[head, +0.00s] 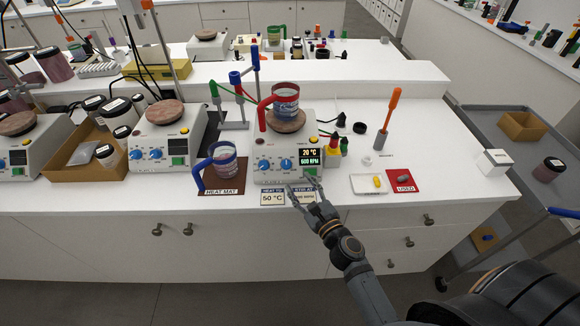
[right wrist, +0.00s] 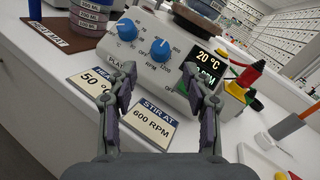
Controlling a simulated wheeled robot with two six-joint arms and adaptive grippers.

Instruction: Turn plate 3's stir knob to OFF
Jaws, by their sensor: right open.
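The hot plate (head: 262,172) with the lit display stands at the counter's front. Its display (head: 309,158) reads 20 °C and 600 RPM. The blue stir knob (head: 286,164) is the right of two blue knobs and shows closely in the right wrist view (right wrist: 161,49). The heat knob (right wrist: 125,30) is left of it. My right gripper (head: 303,187) is open and empty, in front of the plate's lower front, with its fingers (right wrist: 161,80) apart and short of the stir knob. My left gripper is not in view.
A red-handled beaker (head: 286,101) stands on the plate's top. A blue-handled beaker (head: 224,160) stands on the heat mat (head: 208,188) to the left. Cards reading 50 °C (right wrist: 90,83) and 600 RPM (right wrist: 152,122) lie before the plate. A white tray (head: 361,187) lies at right.

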